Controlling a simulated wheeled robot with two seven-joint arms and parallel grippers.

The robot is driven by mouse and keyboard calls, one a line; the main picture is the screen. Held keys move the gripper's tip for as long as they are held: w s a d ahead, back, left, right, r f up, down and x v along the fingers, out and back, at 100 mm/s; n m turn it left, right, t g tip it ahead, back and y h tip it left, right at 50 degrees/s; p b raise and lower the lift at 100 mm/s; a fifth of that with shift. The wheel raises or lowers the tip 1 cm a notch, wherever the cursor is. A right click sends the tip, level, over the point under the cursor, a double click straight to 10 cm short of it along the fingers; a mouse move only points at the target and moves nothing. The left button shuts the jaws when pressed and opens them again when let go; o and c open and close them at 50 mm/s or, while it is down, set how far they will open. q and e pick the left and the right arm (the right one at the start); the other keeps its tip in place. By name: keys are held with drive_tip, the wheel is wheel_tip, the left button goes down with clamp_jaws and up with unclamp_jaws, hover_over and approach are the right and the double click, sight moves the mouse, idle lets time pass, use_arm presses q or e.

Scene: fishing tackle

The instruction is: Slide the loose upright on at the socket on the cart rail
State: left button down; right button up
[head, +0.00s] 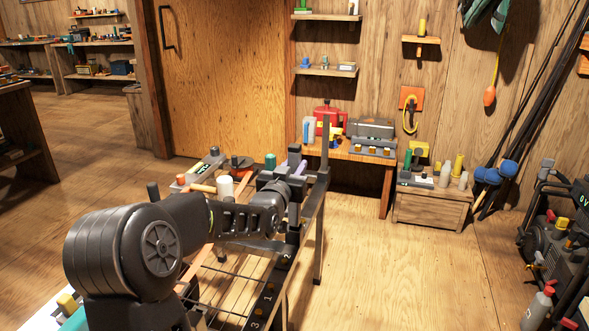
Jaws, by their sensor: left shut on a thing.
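The cart (318,240) is a dark metal frame with a rail along its right side. Small numbered marks show on the rail (268,295). A slim grey upright (325,140) stands vertical at the cart's far right corner. My left arm reaches over the cart from the lower left. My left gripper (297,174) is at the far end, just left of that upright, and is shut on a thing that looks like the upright. The wrist hides much of the grip, and I cannot tell whether the upright's lower end is in a socket. My right gripper is out of view.
A wooden bench (345,153) with a red can (328,121) and grey tackle box (372,132) stands behind. A low crate (430,209) with bottles is to its right. Dark equipment (550,240) stands at the far right. Floor right of the cart is clear.

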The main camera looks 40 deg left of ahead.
use_arm(q)
drive_tip(key=shift+b, duration=0.4)
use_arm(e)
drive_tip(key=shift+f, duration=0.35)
use_arm(q)
drive_tip(key=shift+r, duration=0.1)
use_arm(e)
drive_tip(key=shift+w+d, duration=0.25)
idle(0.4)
